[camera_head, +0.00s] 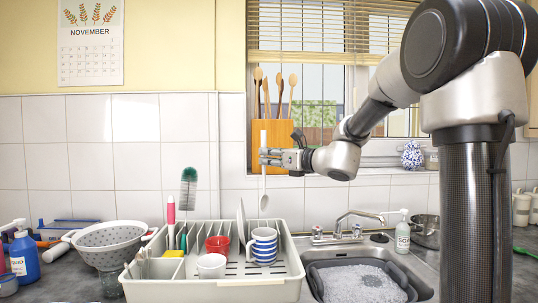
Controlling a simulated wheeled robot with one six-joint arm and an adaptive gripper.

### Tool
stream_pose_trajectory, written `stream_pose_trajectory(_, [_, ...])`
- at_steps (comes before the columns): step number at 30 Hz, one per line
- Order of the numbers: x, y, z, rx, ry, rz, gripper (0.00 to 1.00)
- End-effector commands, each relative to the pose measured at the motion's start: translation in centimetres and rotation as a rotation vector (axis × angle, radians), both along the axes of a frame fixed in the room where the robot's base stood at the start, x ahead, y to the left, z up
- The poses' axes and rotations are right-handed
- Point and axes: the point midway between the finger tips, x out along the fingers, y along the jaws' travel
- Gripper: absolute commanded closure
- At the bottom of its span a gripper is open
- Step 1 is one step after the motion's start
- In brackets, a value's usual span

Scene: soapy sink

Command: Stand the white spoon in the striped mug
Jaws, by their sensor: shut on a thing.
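My gripper (268,157) is shut on the white spoon (263,182). It holds the spoon upright in the air, bowl end down, in front of the window corner. The striped mug (264,247), white with blue bands, stands in the right part of the dish rack. The spoon's bowl hangs a little above the mug's top in the picture. I cannot tell from this one view whether it is directly over the opening.
The soapy sink (359,284) and tap (358,217) are to the right. A colander (107,237) stands left.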

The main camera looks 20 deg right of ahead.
Motion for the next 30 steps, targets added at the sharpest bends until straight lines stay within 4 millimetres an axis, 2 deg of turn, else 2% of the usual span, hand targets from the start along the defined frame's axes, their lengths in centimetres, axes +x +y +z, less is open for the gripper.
stream_pose_trajectory(30, [0.0, 0.0, -9.0, 0.001, 0.003, 0.0, 1.0])
